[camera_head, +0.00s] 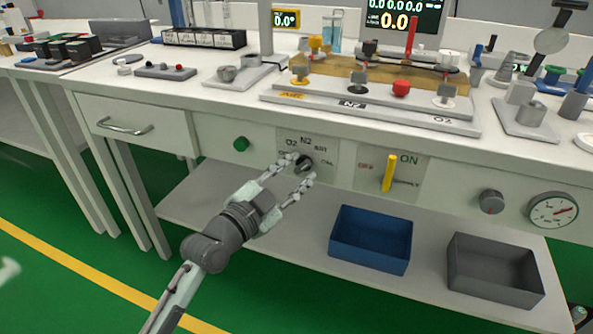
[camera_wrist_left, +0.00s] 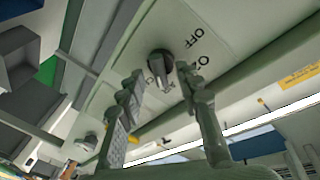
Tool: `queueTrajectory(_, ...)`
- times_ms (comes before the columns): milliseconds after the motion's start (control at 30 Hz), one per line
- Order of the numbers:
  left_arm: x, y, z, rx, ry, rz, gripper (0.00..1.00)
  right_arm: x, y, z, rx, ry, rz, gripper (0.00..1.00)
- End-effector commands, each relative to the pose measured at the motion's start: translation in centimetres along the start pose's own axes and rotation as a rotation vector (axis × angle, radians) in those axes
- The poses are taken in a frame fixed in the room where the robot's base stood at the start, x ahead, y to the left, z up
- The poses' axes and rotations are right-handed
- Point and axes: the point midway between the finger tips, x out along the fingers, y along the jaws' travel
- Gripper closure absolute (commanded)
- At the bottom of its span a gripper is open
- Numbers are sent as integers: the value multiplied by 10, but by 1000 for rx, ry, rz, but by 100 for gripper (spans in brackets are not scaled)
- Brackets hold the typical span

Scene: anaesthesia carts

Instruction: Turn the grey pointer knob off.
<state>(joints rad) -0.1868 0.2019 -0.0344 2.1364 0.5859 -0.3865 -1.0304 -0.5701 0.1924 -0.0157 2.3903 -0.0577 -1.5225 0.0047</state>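The grey pointer knob (camera_head: 304,163) sits on a label plate on the bench's front panel, with O2, N2 and AIR around it in the head view. In the left wrist view the knob (camera_wrist_left: 160,65) has a lighter pointer aimed down between my fingers, away from the word OFF (camera_wrist_left: 195,38) at upper right. My left gripper (camera_head: 299,170) is open in front of the knob. Its fingertips in the left wrist view (camera_wrist_left: 160,74) stand either side of the pointer, with a gap visible; contact cannot be told. My right gripper is not in view.
A green button (camera_head: 241,144) is left of the knob. A yellow lever (camera_head: 389,173), a grey round knob (camera_head: 491,202) and a gauge (camera_head: 553,210) are to the right. A blue bin (camera_head: 371,240) and grey bin (camera_head: 495,270) stand on the lower shelf.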

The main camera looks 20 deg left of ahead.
Motion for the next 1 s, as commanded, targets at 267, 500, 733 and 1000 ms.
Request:
queueTrajectory(267, 2, 0, 0, 1, 0, 0, 66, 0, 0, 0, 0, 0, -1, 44)
queueTrajectory(500, 2, 0, 0, 1, 0, 1, 96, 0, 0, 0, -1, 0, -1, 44)
queueTrajectory(733, 2, 0, 0, 0, 0, 0, 100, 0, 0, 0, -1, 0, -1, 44)
queueTrajectory(1000, 2, 0, 0, -50, 11, -7, 100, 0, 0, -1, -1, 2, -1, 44)
